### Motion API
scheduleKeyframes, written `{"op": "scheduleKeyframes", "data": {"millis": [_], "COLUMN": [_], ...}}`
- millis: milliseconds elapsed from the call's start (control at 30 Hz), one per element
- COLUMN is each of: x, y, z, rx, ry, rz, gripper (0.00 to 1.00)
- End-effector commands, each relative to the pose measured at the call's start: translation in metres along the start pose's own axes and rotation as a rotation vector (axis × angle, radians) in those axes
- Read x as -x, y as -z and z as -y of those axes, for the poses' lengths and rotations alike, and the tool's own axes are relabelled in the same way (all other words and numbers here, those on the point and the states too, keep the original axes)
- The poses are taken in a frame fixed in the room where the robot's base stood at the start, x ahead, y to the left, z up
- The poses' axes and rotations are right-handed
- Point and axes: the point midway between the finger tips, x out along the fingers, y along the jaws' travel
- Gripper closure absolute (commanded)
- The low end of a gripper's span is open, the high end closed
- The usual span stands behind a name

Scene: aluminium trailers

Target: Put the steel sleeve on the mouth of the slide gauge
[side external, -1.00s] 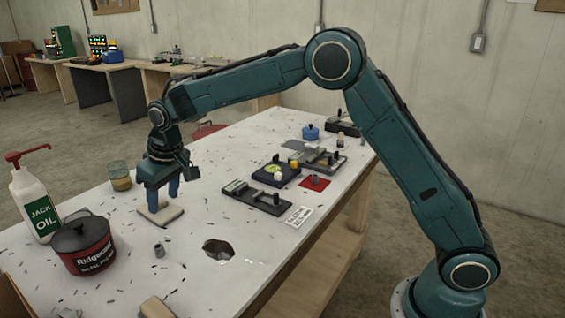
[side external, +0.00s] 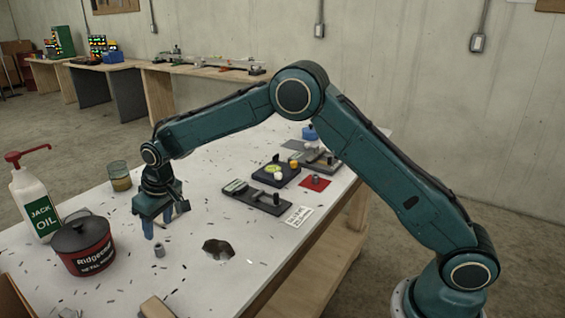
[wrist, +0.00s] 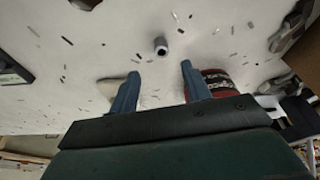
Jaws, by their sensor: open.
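The steel sleeve, a small grey hollow cylinder (side external: 159,251), stands on the white bench. It also shows in the wrist view (wrist: 161,47), just ahead of the space between my fingertips. My gripper (side external: 157,230) is open and empty, pointing down right beside the sleeve; in the wrist view its two blue fingers (wrist: 160,70) are spread apart. What looks like the slide gauge, a dark flat device with a pale scale and black knob (side external: 258,198), lies right of the gripper. Its mouth cannot be made out. Another grey cylinder (side external: 315,180) stands on a red square.
A red can (side external: 82,248) and a white oil bottle (side external: 37,205) stand left of the gripper. A jar (side external: 119,178) stands behind. Metal chips litter the bench.

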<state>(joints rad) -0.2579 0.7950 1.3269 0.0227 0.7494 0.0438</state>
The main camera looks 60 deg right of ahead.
Motion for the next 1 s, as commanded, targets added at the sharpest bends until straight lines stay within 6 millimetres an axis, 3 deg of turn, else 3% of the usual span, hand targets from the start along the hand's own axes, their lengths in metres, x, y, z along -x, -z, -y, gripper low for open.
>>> {"op": "scheduleKeyframes", "data": {"millis": [200,567,1000], "x": [-0.02,-0.027,-0.071], "y": [0.0,-0.001,-0.002], "z": [0.0,0.001,0.003], "rx": [0.0,0.0,0.0], "ry": [0.0,0.0,0.0], "rz": [0.0,0.001,0.001], "gripper": [0.52,0.52,0.52]}}
